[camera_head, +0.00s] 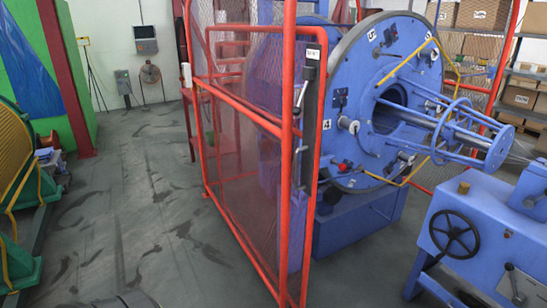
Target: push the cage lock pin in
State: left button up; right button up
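The blue strander disc (385,100) faces right, with a round opening and a blue rod cage (440,125) standing out from it. I cannot tell for sure which part is the cage lock pin. A black latch body with a metal lever (298,100) is on the red guard post. Neither of my grippers is in view.
A red-framed mesh guard (240,130) stands left of the disc. A blue machine stand with a handwheel (455,234) is at the right. Shelves with boxes (520,97) are behind. The grey floor (130,200) at the left is mostly clear, with a yellow drum (15,155) at its edge.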

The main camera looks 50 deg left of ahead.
aim_at(342, 166)
jog(key=u, duration=1.3)
